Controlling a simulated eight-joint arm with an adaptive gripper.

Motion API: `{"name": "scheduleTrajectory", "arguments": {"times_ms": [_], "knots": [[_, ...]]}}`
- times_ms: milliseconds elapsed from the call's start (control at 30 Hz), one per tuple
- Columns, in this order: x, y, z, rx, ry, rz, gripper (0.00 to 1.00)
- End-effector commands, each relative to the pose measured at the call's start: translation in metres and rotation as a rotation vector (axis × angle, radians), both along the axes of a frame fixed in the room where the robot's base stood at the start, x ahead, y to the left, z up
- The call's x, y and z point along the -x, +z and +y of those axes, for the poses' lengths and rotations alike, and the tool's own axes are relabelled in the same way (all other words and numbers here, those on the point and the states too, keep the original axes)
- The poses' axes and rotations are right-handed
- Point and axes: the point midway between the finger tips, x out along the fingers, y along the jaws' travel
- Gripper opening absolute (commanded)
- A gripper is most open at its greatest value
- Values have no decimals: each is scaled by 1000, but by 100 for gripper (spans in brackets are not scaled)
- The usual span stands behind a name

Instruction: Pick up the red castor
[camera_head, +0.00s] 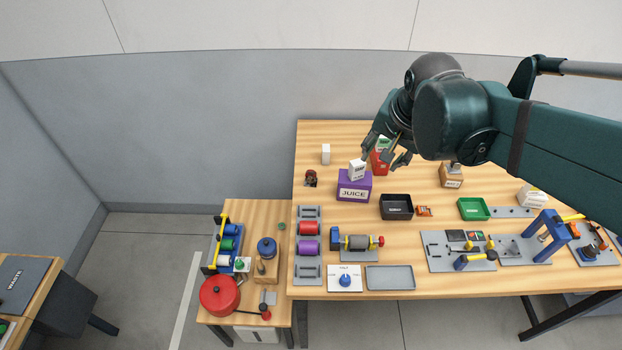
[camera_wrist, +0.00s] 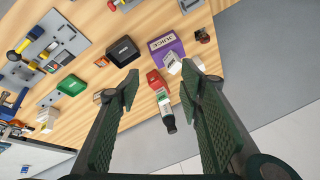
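A small dark red-brown item (camera_head: 311,178), which looks like the red castor, stands on the table left of the purple juice box. It also shows in the wrist view (camera_wrist: 202,35) near the table edge; its details are too small to be sure. My gripper (camera_head: 383,158) is over the back of the table, to the right of that item and apart from it. In the wrist view my gripper (camera_wrist: 160,78) has its two fingers wide apart with nothing held between them.
A purple juice box (camera_head: 354,187) with a white carton (camera_head: 357,169) on top stands beside the item. A red box (camera_wrist: 154,78) and a bottle (camera_wrist: 168,112) are below my gripper. A white block (camera_head: 326,154) stands behind the item. A black tray (camera_head: 396,215) is in front.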

Motion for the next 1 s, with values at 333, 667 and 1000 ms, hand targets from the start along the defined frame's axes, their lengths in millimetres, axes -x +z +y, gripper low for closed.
{"name": "scheduleTrajectory", "arguments": {"times_ms": [333,667,1000], "knots": [[-50,-18,23,-72,-165,74,37],[-95,-45,48,-127,-329,143,37],[-138,-80,75,-170,-504,212,37]]}}
